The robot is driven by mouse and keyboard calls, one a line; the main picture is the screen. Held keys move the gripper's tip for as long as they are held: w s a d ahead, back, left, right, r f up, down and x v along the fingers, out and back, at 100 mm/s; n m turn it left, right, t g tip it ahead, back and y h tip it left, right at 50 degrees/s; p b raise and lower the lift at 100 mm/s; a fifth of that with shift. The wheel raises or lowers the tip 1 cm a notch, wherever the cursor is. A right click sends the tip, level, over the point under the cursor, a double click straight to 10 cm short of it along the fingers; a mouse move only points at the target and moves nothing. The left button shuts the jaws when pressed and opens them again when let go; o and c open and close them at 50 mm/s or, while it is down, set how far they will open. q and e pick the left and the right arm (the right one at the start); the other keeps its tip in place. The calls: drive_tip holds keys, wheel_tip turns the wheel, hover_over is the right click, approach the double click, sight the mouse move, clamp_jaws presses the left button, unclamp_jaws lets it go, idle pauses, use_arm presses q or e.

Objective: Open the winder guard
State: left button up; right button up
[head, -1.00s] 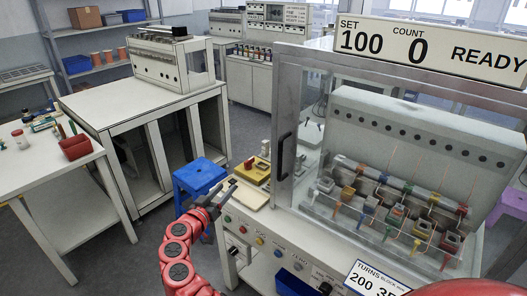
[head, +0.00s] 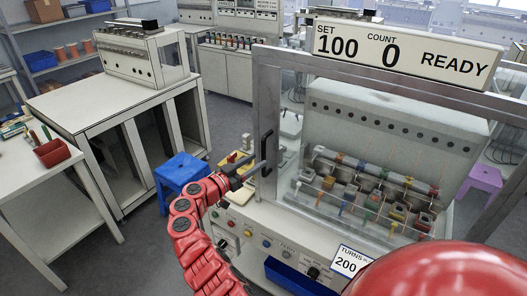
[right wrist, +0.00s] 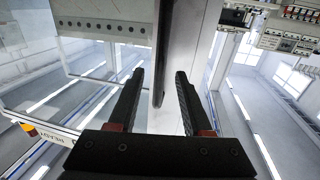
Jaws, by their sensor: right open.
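The winder guard (head: 380,68) is a clear panel in a grey metal frame over the winding machine, and it stands closed. Its black upright handle (head: 267,153) is on the left post of the frame. My right gripper (head: 254,170) is open, at the lower part of the handle. In the right wrist view, the dark handle (right wrist: 159,65) shows between and beyond the two spread black fingers (right wrist: 158,95), beside the pale frame post (right wrist: 184,50). I cannot tell whether the fingers touch it. My left gripper is out of view.
A sign reading 100, 0, READY (head: 405,52) sits atop the frame. Spindles with coloured parts (head: 370,190) stand behind the guard. A blue stool (head: 182,174) is left of my arm, and a blue bin (head: 292,276) is below the control panel.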

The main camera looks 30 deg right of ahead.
sight(264, 173)
drive_tip(key=shift+w+d+p, duration=0.15)
drive_tip(key=shift+w+d, duration=0.1)
drive_tip(key=shift+d, duration=0.85)
drive_tip(key=shift+w+d+p, duration=0.15)
drive_tip(key=shift+w+d, duration=0.1)
drive_tip(key=shift+d, duration=0.8)
clamp_jaws()
